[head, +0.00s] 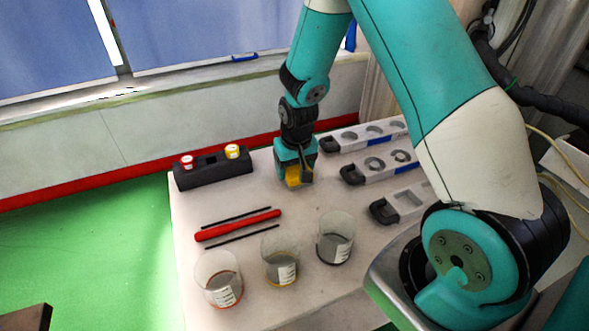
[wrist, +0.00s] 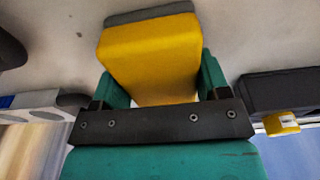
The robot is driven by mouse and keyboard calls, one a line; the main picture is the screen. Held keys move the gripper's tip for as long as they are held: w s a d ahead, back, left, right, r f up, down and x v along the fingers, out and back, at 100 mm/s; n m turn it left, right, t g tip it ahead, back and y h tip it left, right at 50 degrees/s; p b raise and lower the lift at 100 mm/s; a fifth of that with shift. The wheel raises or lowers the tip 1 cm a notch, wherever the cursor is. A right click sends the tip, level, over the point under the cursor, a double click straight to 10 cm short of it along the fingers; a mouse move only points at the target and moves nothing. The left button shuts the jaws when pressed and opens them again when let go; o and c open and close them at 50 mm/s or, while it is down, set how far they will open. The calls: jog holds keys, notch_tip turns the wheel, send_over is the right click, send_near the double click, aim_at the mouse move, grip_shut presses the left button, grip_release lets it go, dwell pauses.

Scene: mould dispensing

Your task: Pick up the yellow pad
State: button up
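The yellow pad (head: 296,177) is at my gripper (head: 297,172) above the far middle of the white table. In the wrist view the yellow pad (wrist: 152,55) is a thick yellow block with a grey strip (wrist: 148,14) along its far edge. It sits between the two green fingers of my gripper (wrist: 158,82), which lie against its sides. My gripper looks shut on the pad. Whether the pad touches the table cannot be told.
A black holder (head: 213,171) with a red-labelled and a yellow-labelled bottle stands at the back left. Black rods and a red rod (head: 238,225) lie left of centre. Several clear beakers (head: 280,257) stand in front. Mould trays with black handles (head: 378,168) line the right.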

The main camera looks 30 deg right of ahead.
jog(key=c, duration=0.3)
jog(key=shift+r, duration=0.15)
